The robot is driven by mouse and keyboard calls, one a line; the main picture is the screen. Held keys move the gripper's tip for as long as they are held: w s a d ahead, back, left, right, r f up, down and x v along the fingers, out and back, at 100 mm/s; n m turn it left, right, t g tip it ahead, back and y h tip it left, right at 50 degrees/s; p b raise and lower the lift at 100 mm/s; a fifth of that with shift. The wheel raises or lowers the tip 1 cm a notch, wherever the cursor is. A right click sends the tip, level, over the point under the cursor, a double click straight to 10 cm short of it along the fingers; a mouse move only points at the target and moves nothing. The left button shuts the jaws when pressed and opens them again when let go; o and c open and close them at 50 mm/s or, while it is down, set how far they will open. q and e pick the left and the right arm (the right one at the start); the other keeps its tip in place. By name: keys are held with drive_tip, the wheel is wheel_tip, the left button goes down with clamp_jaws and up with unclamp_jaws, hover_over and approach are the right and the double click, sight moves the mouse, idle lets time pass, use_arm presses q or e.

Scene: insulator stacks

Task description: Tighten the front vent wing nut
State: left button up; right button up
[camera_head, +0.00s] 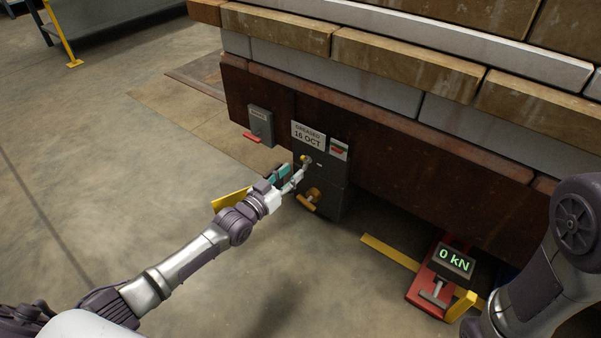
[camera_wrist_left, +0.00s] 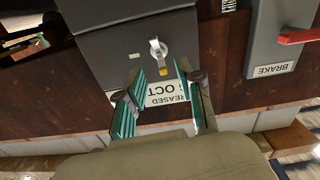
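The front vent wing nut (camera_head: 306,159) is a small fitting with a yellow mark on the upper front of a dark box (camera_head: 335,170) under the stack. In the left wrist view the wing nut (camera_wrist_left: 158,50) is silver with a yellow tip and lies ahead, between the lines of the fingers. My left gripper (camera_head: 295,181) is just in front of the box, close to the nut. Its teal fingers (camera_wrist_left: 159,73) are spread with nothing between them, and I see no contact. My right gripper is out of view; only my right arm shows.
An orange handle (camera_head: 313,197) sticks out below the nut. A sign reading 16 OCT (camera_head: 307,136) is above it. A grey brake box (camera_head: 261,122) with a red lever is to the left. A red jack (camera_head: 433,290) reading 0 kN stands right.

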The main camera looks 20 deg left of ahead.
sight(301, 164)
use_arm(q)
drive_tip(key=b+x, duration=0.2)
drive_tip(key=x, duration=0.2)
drive_tip(key=shift+f, duration=0.15)
drive_tip(key=shift+w+d, duration=0.2)
drive_tip(key=shift+w, duration=0.25)
clamp_jaws()
